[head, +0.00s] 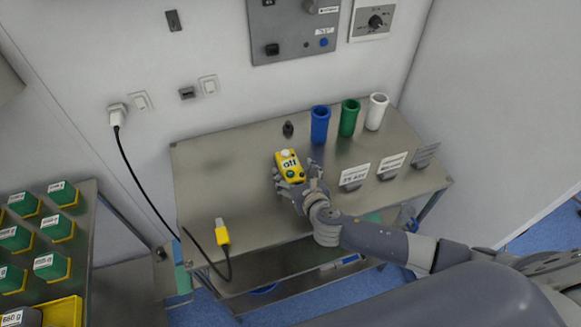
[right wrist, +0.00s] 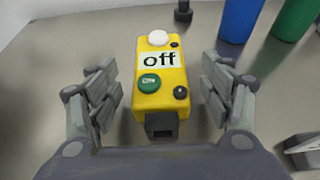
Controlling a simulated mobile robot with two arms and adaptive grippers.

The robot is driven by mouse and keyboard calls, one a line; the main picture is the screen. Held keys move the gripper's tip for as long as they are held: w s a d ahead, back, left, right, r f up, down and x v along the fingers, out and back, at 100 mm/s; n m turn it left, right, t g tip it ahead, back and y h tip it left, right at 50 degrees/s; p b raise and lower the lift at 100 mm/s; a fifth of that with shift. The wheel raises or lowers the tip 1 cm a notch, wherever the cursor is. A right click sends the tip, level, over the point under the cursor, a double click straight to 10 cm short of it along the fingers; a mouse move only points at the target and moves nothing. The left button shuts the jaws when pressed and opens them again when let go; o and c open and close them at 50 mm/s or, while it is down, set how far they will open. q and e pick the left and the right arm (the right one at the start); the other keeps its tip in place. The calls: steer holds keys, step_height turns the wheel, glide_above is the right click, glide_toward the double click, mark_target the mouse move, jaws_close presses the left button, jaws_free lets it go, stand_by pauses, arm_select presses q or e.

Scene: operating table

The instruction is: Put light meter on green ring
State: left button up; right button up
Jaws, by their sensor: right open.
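The light meter (head: 290,166) is a yellow box with an "off" label, a white dome and a green button, lying on the metal table. In the right wrist view, the light meter (right wrist: 158,97) is between the spread fingers of my right gripper (right wrist: 160,95), with a gap on each side. My right gripper also shows in the head view (head: 295,184), at the near side of the meter. It is open and holds nothing. I cannot make out a green ring in either view. My left gripper is not in view.
Blue (head: 320,125), green (head: 349,118) and white (head: 376,112) cups stand at the table's back, beside a small black object (head: 288,129). Label stands (head: 354,178) are at right. A yellow plug (head: 222,234) with a black cable lies front left. The table's left middle (head: 215,175) is clear.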

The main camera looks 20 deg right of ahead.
mark_target(286, 152)
steer(key=shift+x, duration=1.3)
steer(key=shift+c, duration=0.3)
steer(key=c, duration=1.3)
steer(key=shift+r, duration=0.1)
steer(key=shift+c, duration=0.2)
steer(key=shift+r, duration=0.5)
step_height(286, 152, up, 2)
steer(key=shift+r, duration=0.1)
steer(key=s+d+b, duration=0.1)
steer(key=s, duration=0.3)
steer(key=s+d+b, duration=0.1)
steer(key=s, duration=0.4)
steer(key=s+d+r+b, duration=0.1)
steer(key=s+d, duration=0.1)
steer(key=s, duration=0.3)
steer(key=shift+d+r, duration=0.1)
steer(key=shift+r, duration=0.05)
steer(key=shift+s+d+r, duration=0.2)
steer(key=shift+s+r, duration=0.05)
steer(key=shift+s, duration=0.4)
